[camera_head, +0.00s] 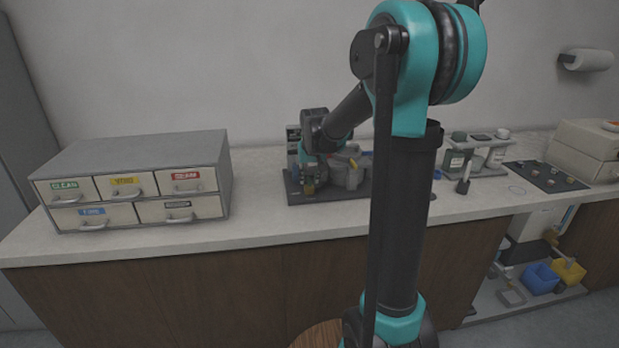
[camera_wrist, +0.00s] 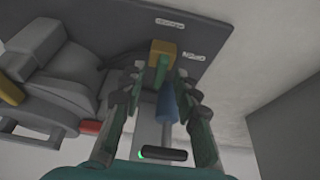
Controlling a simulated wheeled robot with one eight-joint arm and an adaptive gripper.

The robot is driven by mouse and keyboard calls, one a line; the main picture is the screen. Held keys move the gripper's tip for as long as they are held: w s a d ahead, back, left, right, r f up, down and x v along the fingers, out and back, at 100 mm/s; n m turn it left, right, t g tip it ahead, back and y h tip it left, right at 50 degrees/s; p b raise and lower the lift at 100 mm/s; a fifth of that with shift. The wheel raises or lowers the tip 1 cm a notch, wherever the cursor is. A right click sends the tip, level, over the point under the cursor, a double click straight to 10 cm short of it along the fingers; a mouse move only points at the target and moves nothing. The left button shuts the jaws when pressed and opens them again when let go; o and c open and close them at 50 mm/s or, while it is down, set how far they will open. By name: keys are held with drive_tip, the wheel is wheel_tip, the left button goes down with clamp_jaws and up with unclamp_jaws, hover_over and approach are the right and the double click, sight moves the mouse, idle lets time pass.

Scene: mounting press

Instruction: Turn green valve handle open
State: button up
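The green valve handle (camera_wrist: 162,70) shows in the wrist view in front of a brass-yellow block (camera_wrist: 163,48), near the edge of a dark base plate (camera_wrist: 205,35). My gripper (camera_wrist: 159,84) is open, with one finger on each side of the handle. Gaps show between the fingers and the handle, so I see no firm grip. A blue cylinder (camera_wrist: 167,105) also lies between the fingers in this view. In the head view my gripper (camera_head: 308,186) is low at the left front of the grey mounting press (camera_head: 349,172); the green handle cannot be made out there.
A grey drawer cabinet (camera_head: 140,160) with coloured labels stands left on the counter (camera_head: 270,225). A rack with bottles (camera_head: 478,150) and a dark mat (camera_head: 545,176) are to the right. In the wrist view a red part (camera_wrist: 91,127) lies left of my fingers.

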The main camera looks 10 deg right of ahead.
drive_tip(key=shift+c, duration=0.2)
clamp_jaws()
drive_tip(key=shift+n, duration=0.4)
drive_tip(key=n, duration=0.1)
drive_tip(key=n+y, duration=0.1)
drive_tip(key=n, duration=0.1)
drive_tip(key=shift+w+d+n+y, duration=0.1)
drive_tip(key=shift+d+n+y, duration=0.2)
drive_tip(key=shift+y, duration=0.1)
drive_tip(key=n+g+y, duration=0.1)
drive_tip(key=n, duration=0.3)
drive_tip(key=shift+w+n, duration=0.1)
drive_tip(key=shift+n, duration=0.2)
drive_tip(key=n, duration=0.2)
drive_tip(key=n+g+y, duration=0.1)
drive_tip(key=n, duration=0.1)
drive_tip(key=shift+w+d+g, duration=0.15)
drive_tip(key=shift+g, duration=0.15)
drive_tip(key=shift+w+n+g+y, duration=0.15)
drive_tip(key=shift+n+g, duration=0.3)
drive_tip(key=shift+n, duration=0.75)
drive_tip(key=shift+n+g+y, duration=0.15)
drive_tip(key=shift+n+g, duration=0.3)
drive_tip(key=shift+n, duration=0.75)
